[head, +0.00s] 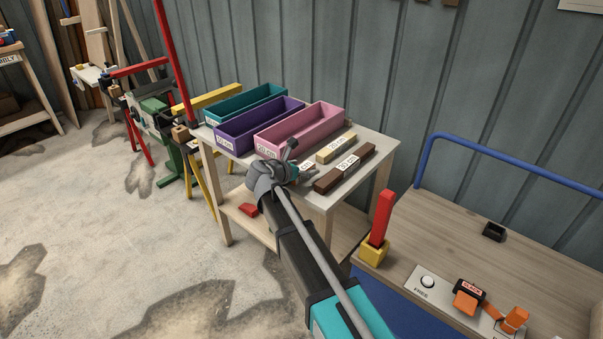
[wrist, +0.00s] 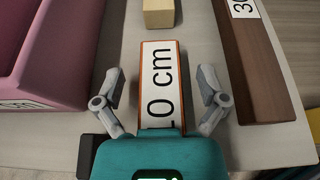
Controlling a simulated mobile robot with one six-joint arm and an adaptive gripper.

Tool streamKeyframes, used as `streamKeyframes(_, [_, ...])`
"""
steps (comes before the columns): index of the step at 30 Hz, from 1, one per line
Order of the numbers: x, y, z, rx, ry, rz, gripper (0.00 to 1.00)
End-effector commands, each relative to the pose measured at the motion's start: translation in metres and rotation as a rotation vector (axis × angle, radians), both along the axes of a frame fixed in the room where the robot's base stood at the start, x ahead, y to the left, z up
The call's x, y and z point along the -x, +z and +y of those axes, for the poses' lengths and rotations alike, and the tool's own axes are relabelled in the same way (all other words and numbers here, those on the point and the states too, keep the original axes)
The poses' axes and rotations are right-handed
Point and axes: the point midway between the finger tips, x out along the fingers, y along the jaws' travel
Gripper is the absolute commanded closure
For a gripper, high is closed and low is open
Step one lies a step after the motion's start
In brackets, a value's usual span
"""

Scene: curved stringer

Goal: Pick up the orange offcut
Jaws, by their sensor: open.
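The orange offcut (wrist: 161,90) lies on the tabletop in the wrist view, with a white label reading "10 cm" on top and thin orange edges showing. My gripper (wrist: 160,74) is open, with one finger on each side of the offcut and a visible gap on both sides. The near end of the offcut is hidden by the gripper body. In the head view my gripper (head: 300,177) is over the front of the small table and covers most of the offcut; only part of its label shows.
A pale block (head: 336,148) and a dark brown block (head: 344,168) lie on the table (head: 376,147). Pink (head: 318,136), purple (head: 236,138) and teal (head: 222,112) bins stand to the left. A workbench with a blue rail (head: 520,171) is at right.

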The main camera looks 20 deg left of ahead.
Motion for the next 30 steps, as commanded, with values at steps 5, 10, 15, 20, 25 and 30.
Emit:
streamKeyframes(5, [-0.0003,0.0000,-0.0004,0.000,-0.001,0.000,0.25])
streamKeyframes(10, [-0.0006,0.0000,-0.0006,0.000,-0.002,0.000,0.57])
streamKeyframes(15, [-0.0006,-0.0001,-0.0005,-0.001,-0.001,0.000,0.88])
streamKeyframes(20, [-0.0005,0.0000,-0.0004,-0.001,-0.001,0.000,0.98])
streamKeyframes(25, [-0.0005,0.0004,-0.0003,-0.001,-0.001,0.000,0.98])
streamKeyframes(30, [-0.0004,0.0040,-0.0004,-0.001,-0.001,0.000,0.98])
